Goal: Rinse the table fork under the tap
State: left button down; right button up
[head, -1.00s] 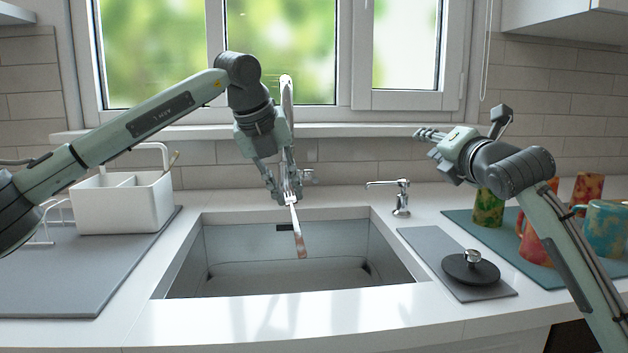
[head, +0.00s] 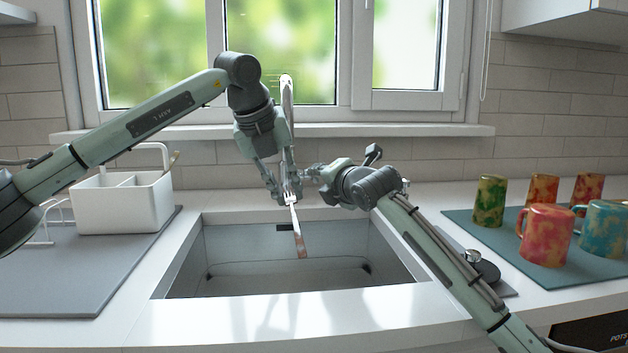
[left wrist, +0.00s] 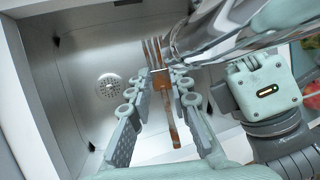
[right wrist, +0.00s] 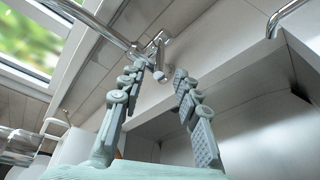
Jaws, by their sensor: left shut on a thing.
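The table fork (head: 299,232) hangs over the sink basin, tines up and slightly tilted, with reddish-brown smears. It also shows in the left wrist view (left wrist: 171,128), where the smears run along the neck and handle. My left gripper (head: 284,196) is shut on the fork near its tines, close beside the chrome tap (head: 287,100). No water stream is visible. My right gripper (head: 310,173) is beside the tap's right side. In the right wrist view its fingers (right wrist: 158,82) are open, with the tap's lever (right wrist: 158,58) between and beyond the tips.
The sink (head: 186,258) lies below both grippers. A white caddy (head: 120,205) stands on a grey mat at left. Several mugs (head: 546,236) stand on a teal mat at right. A black sink stopper (head: 486,268) is partly hidden behind my right arm.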

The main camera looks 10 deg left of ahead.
aim_at(314, 178)
jog(key=shift+x, duration=2.55)
jog(key=shift+c, duration=0.2)
grip_shut()
jog(key=shift+r, duration=0.15)
